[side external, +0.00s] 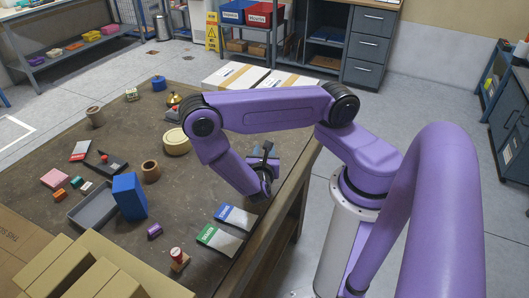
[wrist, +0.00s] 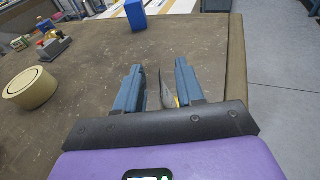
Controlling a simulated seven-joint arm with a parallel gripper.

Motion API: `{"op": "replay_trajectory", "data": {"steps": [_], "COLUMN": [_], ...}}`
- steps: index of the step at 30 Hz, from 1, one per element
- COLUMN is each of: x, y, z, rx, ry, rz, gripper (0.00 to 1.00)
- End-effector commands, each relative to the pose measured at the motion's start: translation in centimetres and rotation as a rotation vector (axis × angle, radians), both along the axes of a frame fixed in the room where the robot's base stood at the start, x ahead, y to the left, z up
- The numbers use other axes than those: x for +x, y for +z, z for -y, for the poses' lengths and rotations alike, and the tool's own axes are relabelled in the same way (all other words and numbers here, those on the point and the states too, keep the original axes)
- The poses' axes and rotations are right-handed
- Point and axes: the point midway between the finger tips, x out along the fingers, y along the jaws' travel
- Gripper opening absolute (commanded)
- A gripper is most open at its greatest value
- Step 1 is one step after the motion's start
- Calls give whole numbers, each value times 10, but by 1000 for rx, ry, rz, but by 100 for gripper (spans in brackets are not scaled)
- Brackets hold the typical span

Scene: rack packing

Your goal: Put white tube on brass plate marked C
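My gripper (wrist: 158,85) is near the table's right edge, with its two blue fingers apart. A thin grey piece with some yellow (wrist: 167,95) shows between the fingers; I cannot tell what it is or whether it is touched. In the side view my gripper (side external: 272,157) is partly hidden by my wrist. I cannot make out a white tube for sure. No brass plate marked C can be read in either view.
A cream round tin (side external: 177,142) stands left of my gripper. A tall blue box (side external: 129,196) stands beside a grey tray (side external: 96,207). Green and blue labelled cards (side external: 218,239) lie near the front right edge. Cardboard boxes (side external: 60,268) fill the front left.

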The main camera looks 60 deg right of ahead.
Motion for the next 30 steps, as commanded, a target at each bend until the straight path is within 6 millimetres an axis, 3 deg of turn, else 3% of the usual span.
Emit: {"op": "replay_trajectory", "data": {"steps": [8,24,30], "x": [-2,-33,-41], "y": [5,21,25], "z": [-7,-83,-102], "rx": [-2,1,0], "ry": [5,5,3], "rz": [-1,1,1], "gripper": [38,38,38]}}
